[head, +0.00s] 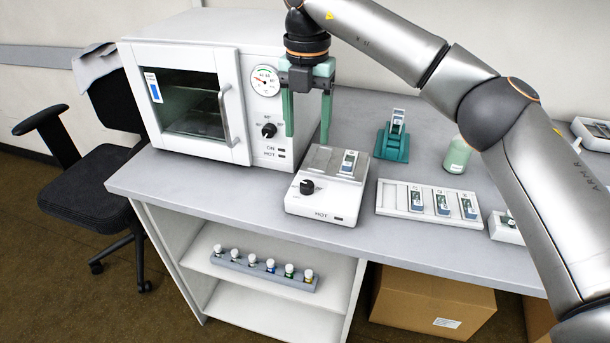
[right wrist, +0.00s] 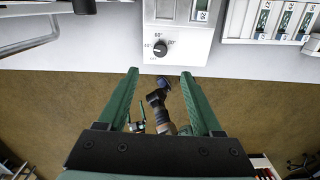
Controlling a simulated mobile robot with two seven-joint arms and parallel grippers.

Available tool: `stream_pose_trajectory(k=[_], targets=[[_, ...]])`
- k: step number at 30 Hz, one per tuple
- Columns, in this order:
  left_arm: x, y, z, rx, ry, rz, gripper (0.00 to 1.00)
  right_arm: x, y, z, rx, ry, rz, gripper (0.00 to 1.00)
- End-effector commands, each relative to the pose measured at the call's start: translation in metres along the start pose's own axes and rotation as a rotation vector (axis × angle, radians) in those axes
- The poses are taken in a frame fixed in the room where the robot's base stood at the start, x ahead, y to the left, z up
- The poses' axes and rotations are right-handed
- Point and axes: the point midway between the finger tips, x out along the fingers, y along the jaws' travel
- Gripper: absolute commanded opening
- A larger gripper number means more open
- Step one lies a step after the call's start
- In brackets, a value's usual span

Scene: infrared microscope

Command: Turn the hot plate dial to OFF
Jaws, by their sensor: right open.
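The hot plate (head: 325,209) is a white box near the front edge of the bench, with a "HOT" label on its front. Its black dial (head: 306,187) sits on the front left of its top. In the right wrist view the dial (right wrist: 160,49) is ringed by temperature marks; I cannot read its exact setting. A slide with a white label (head: 348,163) rests on the plate. My right gripper (head: 307,140) is open and empty, its green fingers pointing down above and behind the dial, in front of the oven, apart from both. My left gripper is not in view.
A white oven (head: 194,146) with gauge and knob stands at the back left. A teal slide holder (head: 393,145), a green-filled jar (head: 457,155) and a white slide tray (head: 397,206) stand to the right. A vial rack (head: 262,273) is on the shelf below.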

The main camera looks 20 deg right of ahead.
Motion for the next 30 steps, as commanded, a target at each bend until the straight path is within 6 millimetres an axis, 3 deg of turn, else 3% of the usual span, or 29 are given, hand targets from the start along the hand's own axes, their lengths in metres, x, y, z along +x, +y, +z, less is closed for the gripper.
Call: stream_pose_trajectory(k=[5,18,24,30], targets=[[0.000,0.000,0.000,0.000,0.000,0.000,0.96,0.018,-0.002,0.001,0.003,-0.001,-0.007,0.67],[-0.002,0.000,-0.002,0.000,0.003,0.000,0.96,0.102,-0.001,-0.001,-0.001,0.001,-0.004,0.67],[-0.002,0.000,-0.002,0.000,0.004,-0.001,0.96,0.120,-0.001,0.000,-0.001,0.000,-0.002,0.67],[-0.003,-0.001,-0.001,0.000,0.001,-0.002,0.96,0.124,-0.001,0.000,-0.001,-0.001,-0.001,0.67]])
